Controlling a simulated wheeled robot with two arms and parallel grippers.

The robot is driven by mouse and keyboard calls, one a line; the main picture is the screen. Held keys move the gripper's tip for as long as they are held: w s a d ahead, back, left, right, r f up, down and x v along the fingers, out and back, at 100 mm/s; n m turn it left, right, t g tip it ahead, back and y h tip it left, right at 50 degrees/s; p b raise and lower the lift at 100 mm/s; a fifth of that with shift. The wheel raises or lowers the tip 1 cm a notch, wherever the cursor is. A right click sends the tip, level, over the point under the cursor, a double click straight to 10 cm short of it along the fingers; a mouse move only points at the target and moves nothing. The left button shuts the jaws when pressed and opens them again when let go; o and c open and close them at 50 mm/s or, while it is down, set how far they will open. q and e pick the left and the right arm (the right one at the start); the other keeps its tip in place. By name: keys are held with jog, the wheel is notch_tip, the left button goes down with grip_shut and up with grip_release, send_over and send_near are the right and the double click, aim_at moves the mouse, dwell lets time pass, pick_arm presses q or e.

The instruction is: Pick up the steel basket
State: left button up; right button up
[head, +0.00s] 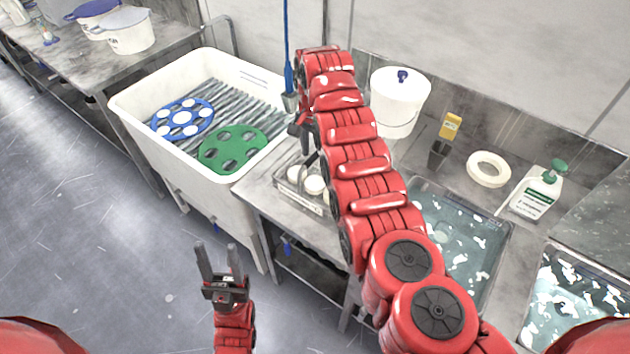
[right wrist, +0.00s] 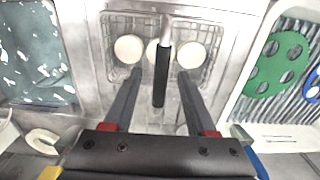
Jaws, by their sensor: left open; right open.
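The steel basket (head: 291,195) stands on the steel counter between the white tub and the sink, partly hidden by my right arm in the head view. It holds several round white pieces and has an upright handle. In the right wrist view the wire basket (right wrist: 115,26) lies ahead, with its dark handle grip (right wrist: 161,75) between the fingers of my right gripper (right wrist: 157,73). The fingers are open and apart from the grip on both sides. My left gripper (head: 218,262) is open and empty, low over the floor at the lower left.
A white tub (head: 237,79) with a blue disc (head: 203,117) and a green disc (head: 255,143) is left of the basket. A sink with bluish water (head: 457,239) is right of it. A white bucket (head: 398,103) stands behind the arm.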

jog(key=shift+f, duration=0.2)
notch_tip(320, 180, down, 4)
jog(key=shift+d+f+p, duration=0.1)
jog(key=shift+p, duration=0.7)
jog(key=shift+w+f, duration=0.15)
jog(key=shift+f, duration=0.2)
grip_shut()
jog(key=shift+r, duration=0.1)
